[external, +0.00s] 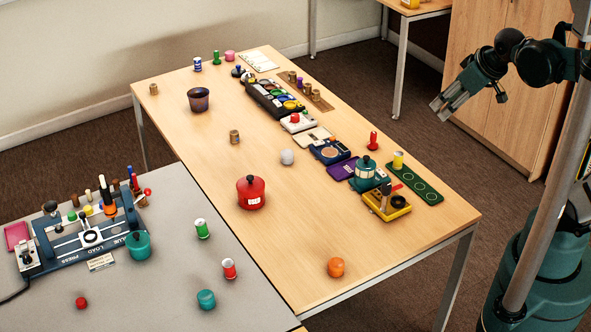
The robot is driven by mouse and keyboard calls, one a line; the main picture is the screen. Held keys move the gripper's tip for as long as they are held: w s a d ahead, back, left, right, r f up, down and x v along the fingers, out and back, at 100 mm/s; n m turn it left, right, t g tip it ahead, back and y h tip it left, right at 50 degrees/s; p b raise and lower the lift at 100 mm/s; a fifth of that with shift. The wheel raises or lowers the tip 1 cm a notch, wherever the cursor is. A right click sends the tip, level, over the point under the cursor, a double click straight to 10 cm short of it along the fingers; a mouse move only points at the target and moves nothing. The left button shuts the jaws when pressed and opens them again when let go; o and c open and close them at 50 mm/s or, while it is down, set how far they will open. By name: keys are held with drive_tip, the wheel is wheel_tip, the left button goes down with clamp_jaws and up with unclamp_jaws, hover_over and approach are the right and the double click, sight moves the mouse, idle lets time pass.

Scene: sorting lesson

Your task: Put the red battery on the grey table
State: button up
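A red and white cylinder (229,268) that looks like the red battery stands upright on the grey table (172,300), near its right side. A similar green and white cylinder (201,228) stands behind it on the same table. My gripper (440,110) is at the upper right, raised beyond the right edge of the wooden table and far from the red cylinder. Nothing shows in its fingers; their gap is too small to judge.
The wooden table (310,235) carries a red lidded pot (251,192), an orange object (336,267), a white ball (287,157), a red peg-like piece (373,140) and a yellow cylinder (398,160). A blue press device (85,235) and a teal round object (206,299) occupy the grey table.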

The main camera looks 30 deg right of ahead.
drive_tip(key=shift+s+d+f+m+t, duration=0.15)
drive_tip(key=shift+s+d+f+m, duration=0.15)
drive_tip(key=shift+s+d+m, duration=0.45)
drive_tip(key=shift+s+d+f+m+t, duration=0.15)
drive_tip(key=shift+s+d+f+m, duration=0.15)
drive_tip(key=shift+s+d+m, duration=0.4)
